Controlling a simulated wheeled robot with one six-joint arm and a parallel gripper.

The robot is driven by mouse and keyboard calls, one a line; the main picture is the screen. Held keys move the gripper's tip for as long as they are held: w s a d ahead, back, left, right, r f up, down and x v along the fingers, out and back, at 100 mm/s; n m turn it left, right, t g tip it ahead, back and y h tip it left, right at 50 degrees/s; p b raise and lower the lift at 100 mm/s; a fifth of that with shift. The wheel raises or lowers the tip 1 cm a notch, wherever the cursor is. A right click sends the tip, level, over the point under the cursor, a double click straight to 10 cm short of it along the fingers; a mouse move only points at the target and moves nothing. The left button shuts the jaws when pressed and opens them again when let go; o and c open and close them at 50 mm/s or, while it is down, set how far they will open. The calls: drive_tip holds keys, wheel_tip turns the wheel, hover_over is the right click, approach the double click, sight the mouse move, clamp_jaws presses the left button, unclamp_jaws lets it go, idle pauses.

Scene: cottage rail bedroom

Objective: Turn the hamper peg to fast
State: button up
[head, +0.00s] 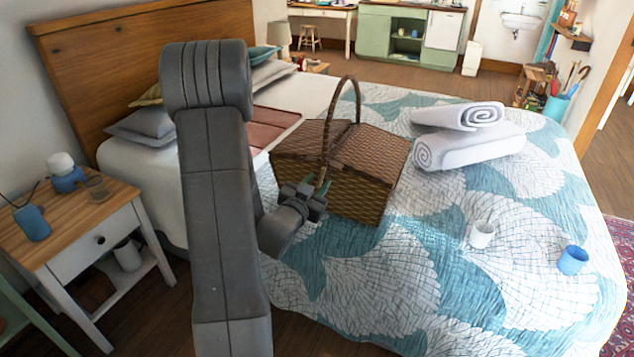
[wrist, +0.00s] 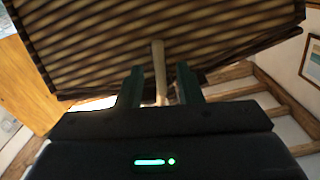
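The brown wicker hamper (head: 368,185) stands on the bed with its lids down and its tall handle upright. My gripper (head: 318,184) is at the hamper's near side, close to its front wall. In the wrist view, my gripper (wrist: 160,84) has its two dark green fingers apart. A pale wooden peg (wrist: 159,70) stands between them against the hamper's weave (wrist: 100,45), with a narrow gap on each side. The peg's lower end is hidden behind my gripper's body. In the head view I cannot make out the peg clearly.
The bed's patterned quilt (head: 400,275) is clear in front of the hamper. Rolled white towels (head: 470,145) lie to its right. A nightstand (head: 75,230) is at left.

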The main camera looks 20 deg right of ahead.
drive_tip(key=shift+w+d, duration=0.15)
drive_tip(key=shift+d, duration=0.05)
clamp_jaws()
drive_tip(key=shift+f+n+b, duration=0.1)
drive_tip(key=shift+n+b, duration=0.4)
drive_tip(key=shift+n, duration=0.9)
unclamp_jaws()
